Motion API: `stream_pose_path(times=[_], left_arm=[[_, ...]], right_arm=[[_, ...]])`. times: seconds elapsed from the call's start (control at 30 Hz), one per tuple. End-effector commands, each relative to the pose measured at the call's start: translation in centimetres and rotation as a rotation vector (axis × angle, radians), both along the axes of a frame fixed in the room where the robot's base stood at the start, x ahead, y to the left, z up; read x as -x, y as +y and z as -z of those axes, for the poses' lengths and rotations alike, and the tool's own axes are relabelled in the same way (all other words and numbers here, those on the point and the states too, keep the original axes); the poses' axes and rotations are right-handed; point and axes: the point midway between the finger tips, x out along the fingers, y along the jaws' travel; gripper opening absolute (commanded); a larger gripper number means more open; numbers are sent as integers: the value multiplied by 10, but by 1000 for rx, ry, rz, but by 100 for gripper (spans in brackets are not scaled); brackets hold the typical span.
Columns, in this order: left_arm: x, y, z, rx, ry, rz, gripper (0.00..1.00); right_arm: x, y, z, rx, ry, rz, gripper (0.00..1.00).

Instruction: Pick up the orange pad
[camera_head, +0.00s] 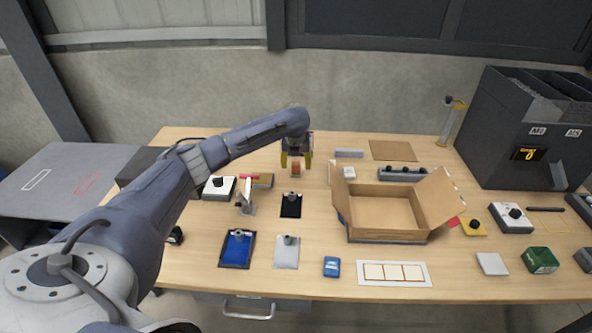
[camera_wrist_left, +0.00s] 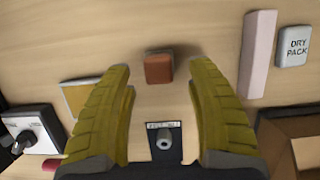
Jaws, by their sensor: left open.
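The orange pad (camera_head: 295,168) is a small orange-brown block near the back middle of the table. It also shows in the left wrist view (camera_wrist_left: 158,69), near the top centre, with a darker grey part along its far edge. My left gripper (camera_head: 296,161) is open and points down at the pad from above. In the left wrist view its two yellow fingers stand apart, with the pad centred in the gap near the fingertips. I see no contact between fingers and pad. My right gripper is in neither view.
A black plate with a grey knob (camera_head: 291,203) lies just in front of the pad. An open cardboard box (camera_head: 383,190) stands to the right. A pale bar (camera_wrist_left: 257,52) and a white "DRY PACK" packet (camera_wrist_left: 294,46) lie right of the pad.

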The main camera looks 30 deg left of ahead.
Motion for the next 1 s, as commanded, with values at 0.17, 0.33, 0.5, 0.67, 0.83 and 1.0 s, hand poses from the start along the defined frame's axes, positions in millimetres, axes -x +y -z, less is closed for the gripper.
stream_pose_path(times=[0.17,0.33,0.5,0.67,0.83,1.0], left_arm=[[-4,4,23,0,2,-3,56],[-8,6,34,1,1,-1,56],[-8,7,37,-1,0,0,56],[-9,6,36,-1,0,0,56],[-8,6,36,0,0,0,36],[-9,6,36,0,0,0,16]], right_arm=[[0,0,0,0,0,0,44],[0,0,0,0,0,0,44],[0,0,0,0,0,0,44],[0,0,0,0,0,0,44],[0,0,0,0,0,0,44],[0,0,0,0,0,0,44]])
